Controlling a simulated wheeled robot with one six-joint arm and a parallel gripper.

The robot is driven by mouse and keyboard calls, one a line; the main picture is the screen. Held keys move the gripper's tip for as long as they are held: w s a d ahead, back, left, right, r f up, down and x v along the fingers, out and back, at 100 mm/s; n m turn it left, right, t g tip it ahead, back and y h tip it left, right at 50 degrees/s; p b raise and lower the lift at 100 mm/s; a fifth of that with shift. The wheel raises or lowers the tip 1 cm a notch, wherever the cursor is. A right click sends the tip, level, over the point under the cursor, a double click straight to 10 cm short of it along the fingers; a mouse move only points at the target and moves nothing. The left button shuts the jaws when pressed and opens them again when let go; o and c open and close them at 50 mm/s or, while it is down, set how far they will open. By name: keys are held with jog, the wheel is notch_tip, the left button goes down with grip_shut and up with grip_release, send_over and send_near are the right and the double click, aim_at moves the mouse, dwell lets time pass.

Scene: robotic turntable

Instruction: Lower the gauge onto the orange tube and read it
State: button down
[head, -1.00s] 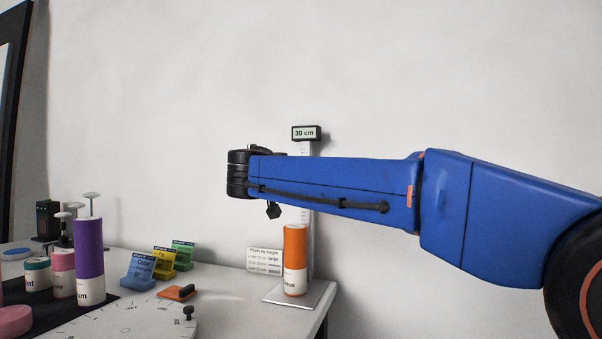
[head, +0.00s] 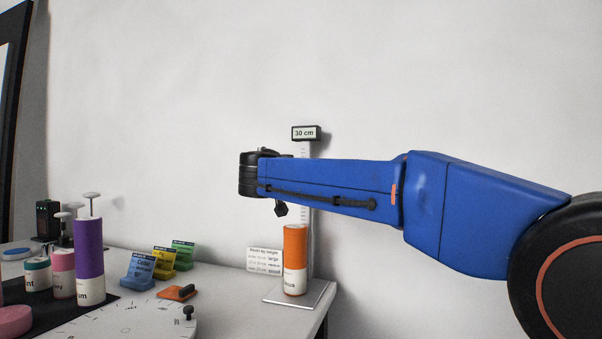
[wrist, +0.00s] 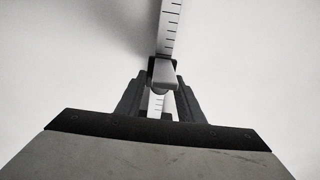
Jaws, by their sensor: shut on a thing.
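The orange tube (head: 295,246), orange above with a white lower band, stands upright on the gauge's base plate (head: 318,292) at the table's right corner. The gauge's white scale post (head: 309,228) rises behind it to a display (head: 305,133) reading 30 cm. My arm crosses in front of the post and hides part of it. In the wrist view, my gripper (wrist: 160,92) is shut on the gauge's pale sliding piece (wrist: 163,73) at the post. In the head view, the fingers are hidden, and a small dark knob-like part hangs below my wrist, above the tube.
A sign (head: 264,259) about height stands left of the tube. Blue (head: 139,271), yellow (head: 163,262) and green (head: 183,255) labelled holders sit farther left. A turntable (head: 130,318) is in front. A purple tube (head: 89,262) and smaller containers stand at the left.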

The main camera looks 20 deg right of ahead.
aim_at(305, 210)
notch_tip(305, 210, down, 12)
jog(key=shift+r, duration=0.25)
jog(key=c, duration=1.6)
grip_release()
jog(key=shift+o, duration=0.2)
jog(key=shift+s+a, duration=0.1)
jog(key=v, duration=1.7)
jog(key=shift+s, duration=0.1)
